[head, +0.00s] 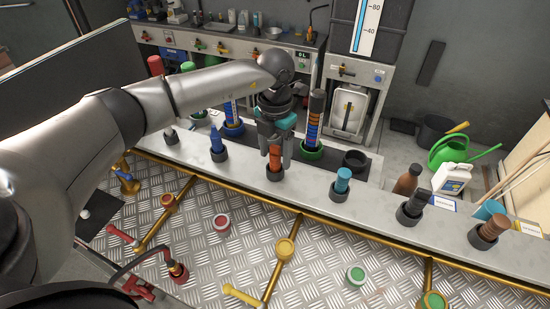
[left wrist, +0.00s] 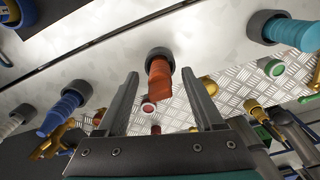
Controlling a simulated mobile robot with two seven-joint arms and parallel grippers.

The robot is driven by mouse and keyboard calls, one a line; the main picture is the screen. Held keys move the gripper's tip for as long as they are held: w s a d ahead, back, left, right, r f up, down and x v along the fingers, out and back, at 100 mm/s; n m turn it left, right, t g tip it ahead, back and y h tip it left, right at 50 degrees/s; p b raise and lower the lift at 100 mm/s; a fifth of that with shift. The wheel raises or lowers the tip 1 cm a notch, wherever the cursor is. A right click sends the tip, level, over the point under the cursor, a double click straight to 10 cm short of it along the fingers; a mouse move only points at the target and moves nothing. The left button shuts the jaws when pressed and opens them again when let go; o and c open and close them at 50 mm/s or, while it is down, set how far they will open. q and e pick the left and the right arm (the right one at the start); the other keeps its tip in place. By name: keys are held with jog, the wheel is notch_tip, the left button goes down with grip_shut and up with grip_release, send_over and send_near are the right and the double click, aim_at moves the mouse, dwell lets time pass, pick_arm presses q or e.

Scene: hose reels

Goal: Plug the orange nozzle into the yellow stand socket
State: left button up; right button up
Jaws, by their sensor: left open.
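The orange nozzle (head: 275,157) stands in a dark ring holder (head: 275,173) on the grey ledge. My left gripper (head: 276,158) points down over it with its fingers apart, one on each side. In the left wrist view the orange nozzle (left wrist: 160,80) shows between the two open fingers (left wrist: 158,76), with gaps at both sides. A yellow round socket (head: 285,248) sits on a yellow pipe stand over the tread-plate floor, in front of the ledge. My right gripper is not in view.
Along the ledge (head: 315,187), a blue nozzle (head: 218,145) stands left of the orange one, and a teal nozzle (head: 342,180) stands right.

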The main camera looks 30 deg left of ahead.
pick_arm(q)
jog(key=shift+f, duration=0.5)
grip_shut()
